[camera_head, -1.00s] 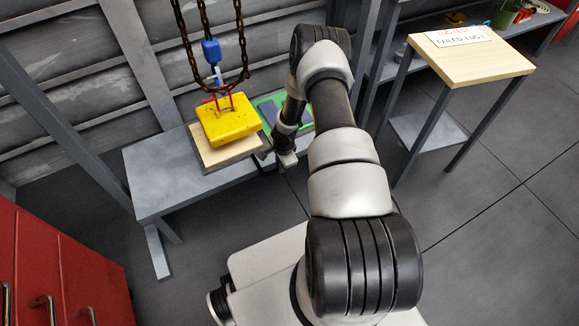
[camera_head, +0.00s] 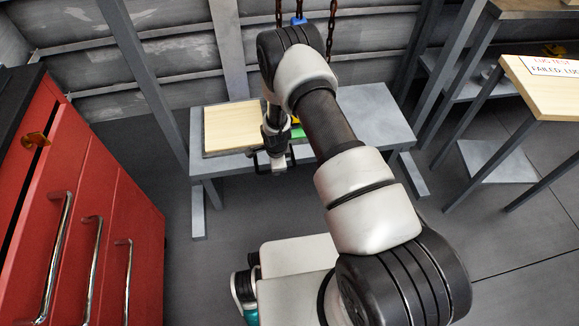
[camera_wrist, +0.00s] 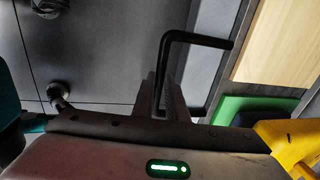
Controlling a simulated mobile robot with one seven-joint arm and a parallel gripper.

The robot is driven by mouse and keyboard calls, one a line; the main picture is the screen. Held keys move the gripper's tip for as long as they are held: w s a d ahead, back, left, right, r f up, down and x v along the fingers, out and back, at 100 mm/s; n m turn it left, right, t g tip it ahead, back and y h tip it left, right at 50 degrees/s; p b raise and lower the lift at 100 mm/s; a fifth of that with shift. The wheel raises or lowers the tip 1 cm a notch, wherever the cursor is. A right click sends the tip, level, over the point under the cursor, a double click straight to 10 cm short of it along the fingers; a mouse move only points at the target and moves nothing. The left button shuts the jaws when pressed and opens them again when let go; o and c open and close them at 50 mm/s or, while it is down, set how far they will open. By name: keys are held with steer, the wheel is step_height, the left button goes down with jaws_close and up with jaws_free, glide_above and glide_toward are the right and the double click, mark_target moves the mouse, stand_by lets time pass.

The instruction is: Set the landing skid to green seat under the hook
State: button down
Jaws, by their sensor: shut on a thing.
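The hook is hidden behind my arm; only a blue part (camera_head: 298,20) shows above.
The grey bench (camera_head: 375,130) is clear at its right end. Rusty chains (camera_head: 332,25) hang above it. A red drawer cabinet (camera_head: 100,215) stands at left. A wooden-topped stand (camera_head: 545,90) is at right. Grey posts flank the bench.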

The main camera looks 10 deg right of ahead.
steer(key=shift+s+a, duration=0.15)
steer(key=shift+a, duration=0.75)
steer(key=c, duration=1.8)
jaws_free()
steer(key=shift+o, duration=0.2)
steer(key=shift+r, duration=0.25)
steer(key=s+r+p, duration=0.3)
steer(key=r+p, duration=0.1)
steer(key=r, duration=1.2)
steer(key=shift+d+r, duration=0.2)
steer(key=shift+r, duration=0.1)
